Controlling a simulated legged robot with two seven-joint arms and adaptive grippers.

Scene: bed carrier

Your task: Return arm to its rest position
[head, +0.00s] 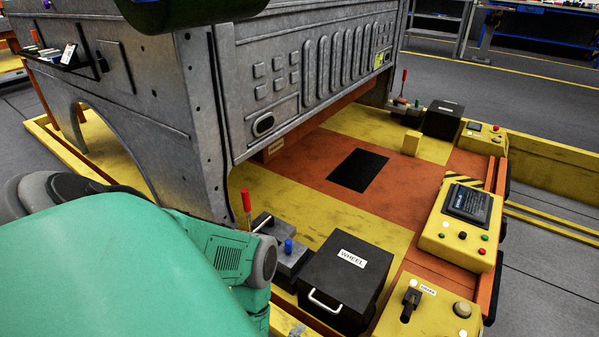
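Neither of my grippers shows in the head view. A large teal shell with grey joint parts, which looks like part of my own arm or body, fills the lower left corner. It hides part of the yellow and orange carrier (360,215) behind it. A grey metal vehicle bed (215,150) stands on the carrier at the left and middle. No fingertips are visible, so I cannot see whether either hand holds anything.
A black box labelled WHEEL (350,275) stands close to the teal shell. Beside it is a red-handled lever (247,203). A yellow control panel (460,222) and a joystick box (425,310) are at the right. Clear grey floor (480,95) lies beyond the carrier.

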